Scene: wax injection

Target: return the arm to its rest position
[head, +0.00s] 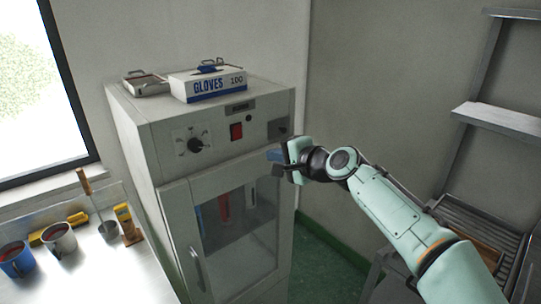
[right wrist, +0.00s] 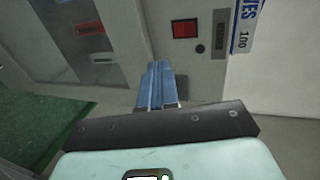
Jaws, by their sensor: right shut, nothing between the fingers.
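My right arm comes in from the lower right in the head view. Its right gripper (head: 274,156) is in front of the upper right front of a grey cabinet (head: 150,135). In the right wrist view the blue fingers of the gripper (right wrist: 158,80) are together with nothing between them. They point at the cabinet front near the red switch (right wrist: 184,29); I cannot tell how close they are to it. My left gripper is not in view.
A glove box (head: 208,86) and a metal tray (head: 147,84) lie on the cabinet. A metal table (head: 95,275) at left holds a blue mug (head: 16,262), a grey mug (head: 60,241) and tools. Metal shelves (head: 500,118) stand at right. Green floor (head: 318,265) shows between.

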